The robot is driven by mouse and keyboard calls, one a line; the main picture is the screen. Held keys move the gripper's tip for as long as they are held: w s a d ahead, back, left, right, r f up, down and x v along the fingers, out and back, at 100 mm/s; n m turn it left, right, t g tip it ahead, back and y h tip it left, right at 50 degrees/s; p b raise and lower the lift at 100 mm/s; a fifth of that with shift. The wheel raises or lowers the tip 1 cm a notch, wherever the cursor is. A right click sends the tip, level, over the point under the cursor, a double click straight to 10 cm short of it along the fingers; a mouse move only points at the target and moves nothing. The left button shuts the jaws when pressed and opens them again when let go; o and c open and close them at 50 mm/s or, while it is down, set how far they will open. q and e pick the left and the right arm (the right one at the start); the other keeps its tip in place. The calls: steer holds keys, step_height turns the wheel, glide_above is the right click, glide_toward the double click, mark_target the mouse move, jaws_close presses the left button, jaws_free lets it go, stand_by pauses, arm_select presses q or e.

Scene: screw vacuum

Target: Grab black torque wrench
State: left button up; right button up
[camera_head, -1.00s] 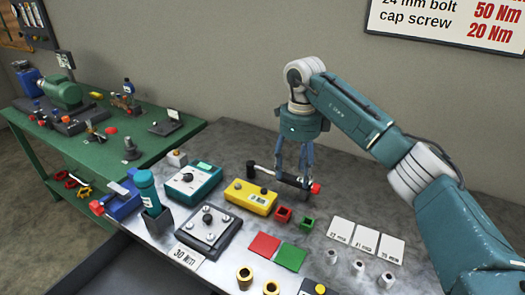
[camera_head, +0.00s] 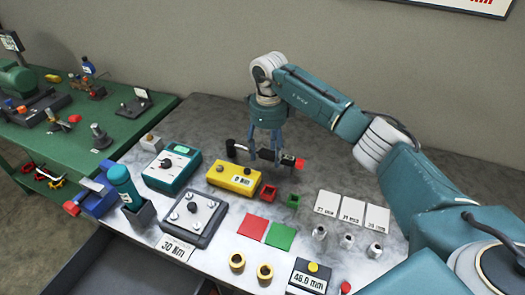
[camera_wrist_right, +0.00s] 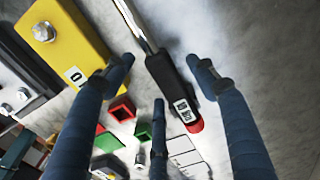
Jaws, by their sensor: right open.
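The black torque wrench (camera_head: 288,158) lies behind the yellow box, with a black head at its left end and a red cap at its right end. Its black handle, with a small white display, shows in the right wrist view (camera_wrist_right: 170,82), and its silver shaft runs to the top. My right gripper (camera_head: 265,156) is open over the wrench, fingers pointing down. In the wrist view its fingers (camera_wrist_right: 163,68) stand apart on either side of the handle, with a third finger below. I cannot tell whether any finger touches it. My left gripper is not in view.
The yellow box (camera_head: 233,178) stands just in front of the wrench, with small red (camera_head: 268,193) and green (camera_head: 292,201) open boxes nearby. White label cards (camera_head: 352,211) and metal sockets lie at right. The table behind the wrench is clear. A green bench (camera_head: 60,150) stands at left.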

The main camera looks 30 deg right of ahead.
steer(key=shift+f, duration=1.15)
steer(key=c, duration=0.4)
jaws_close()
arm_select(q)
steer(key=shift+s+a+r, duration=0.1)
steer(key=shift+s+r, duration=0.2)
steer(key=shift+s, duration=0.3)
arm_select(e)
steer(key=shift+r, duration=0.1)
steer(key=shift+w+r, duration=0.1)
